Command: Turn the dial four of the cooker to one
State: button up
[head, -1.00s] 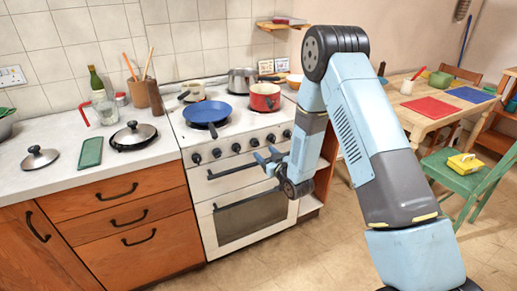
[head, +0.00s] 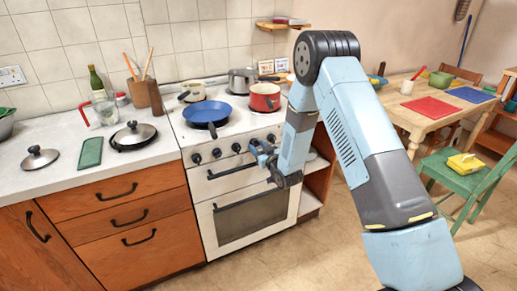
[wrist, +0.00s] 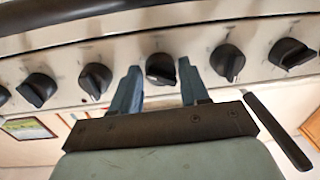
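The white cooker (head: 238,187) stands at the middle of the head view, with a row of black dials along its front panel. My gripper (head: 262,150) is at this panel, over the place of the fourth dial from the left, which it largely hides. In the wrist view, which looks upside down, the two blue fingers of my gripper (wrist: 160,78) are apart, one on each side of a black dial, taken as dial four (wrist: 161,66). Narrow gaps seem to show between dial and fingers. The dial's number marks are too small to read.
Neighbouring dials (wrist: 228,61) and (wrist: 95,79) sit close outside the fingers. The black oven handle (wrist: 75,12) runs past the panel. A blue pan (head: 206,112) and red pot (head: 265,97) stand on the hob above. Floor in front of the cooker is clear.

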jog(key=c, duration=0.6)
jog(key=n, duration=0.5)
jog(key=shift+n, duration=0.3)
jog(key=n, duration=0.5)
jog(key=shift+r+n+h, duration=0.1)
jog(key=shift+n+h, duration=0.2)
dwell(0.4)
jog(key=o, duration=1)
jog(key=shift+d, duration=0.1)
